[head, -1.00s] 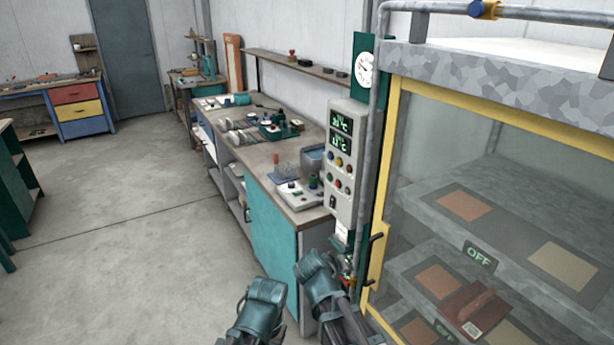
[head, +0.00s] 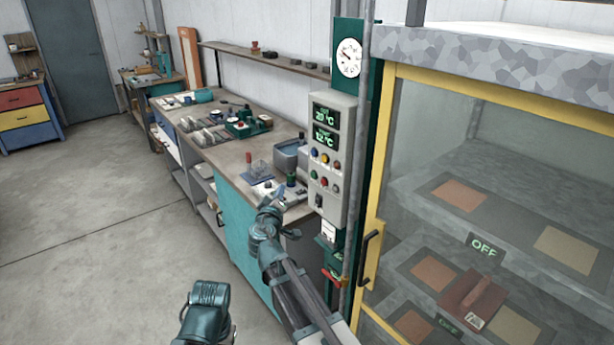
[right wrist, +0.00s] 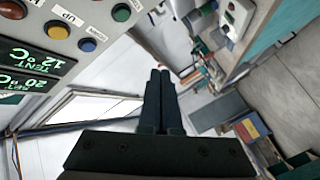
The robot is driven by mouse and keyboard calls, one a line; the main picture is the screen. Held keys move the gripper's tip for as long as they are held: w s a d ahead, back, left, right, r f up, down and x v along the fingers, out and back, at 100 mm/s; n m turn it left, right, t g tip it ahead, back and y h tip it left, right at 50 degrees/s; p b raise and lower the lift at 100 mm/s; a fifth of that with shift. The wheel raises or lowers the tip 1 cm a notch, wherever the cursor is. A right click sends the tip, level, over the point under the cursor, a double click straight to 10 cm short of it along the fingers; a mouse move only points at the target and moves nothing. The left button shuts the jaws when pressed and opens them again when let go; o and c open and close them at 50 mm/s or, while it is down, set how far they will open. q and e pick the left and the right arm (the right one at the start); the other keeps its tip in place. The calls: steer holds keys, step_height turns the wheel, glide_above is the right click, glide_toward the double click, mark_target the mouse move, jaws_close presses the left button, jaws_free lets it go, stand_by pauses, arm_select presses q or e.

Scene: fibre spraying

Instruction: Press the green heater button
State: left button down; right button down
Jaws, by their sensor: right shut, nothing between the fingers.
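The grey control box (head: 338,120) is mounted on a green post, with two green displays reading 20 °C and 12 °C. The green button (head: 313,174) is at the left of its lower button row, below the blue one. In the right wrist view the green button (right wrist: 121,12) shows at the top, upside down. My right gripper (head: 270,198) is shut and empty, left of and lower than the box, apart from it. Its closed fingers (right wrist: 159,74) point away from the wrist camera, not touching any button. My left arm shows at the bottom, but its gripper does not.
A workbench (head: 225,160) with tools and trays runs behind my right gripper. A yellow-framed glass cabinet (head: 377,180) with a door handle stands to the right. A red-handled valve (head: 331,277) sits below the box. Open floor lies at left.

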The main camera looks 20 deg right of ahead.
mark_target(314, 175)
steer(key=shift+d, duration=0.1)
steer(key=w+d, duration=0.3)
steer(key=d, duration=0.5)
stand_by(0.3)
steer(key=shift+d, duration=0.25)
stand_by(1.8)
steer(key=shift+w+d, duration=0.1)
steer(key=shift+d, duration=0.15)
steer(key=shift+w+d, duration=0.15)
steer(key=shift+d, duration=0.25)
stand_by(0.8)
steer(key=shift+s+a, duration=0.3)
steer(key=shift+a, duration=0.45)
steer(key=shift+a, duration=0.15)
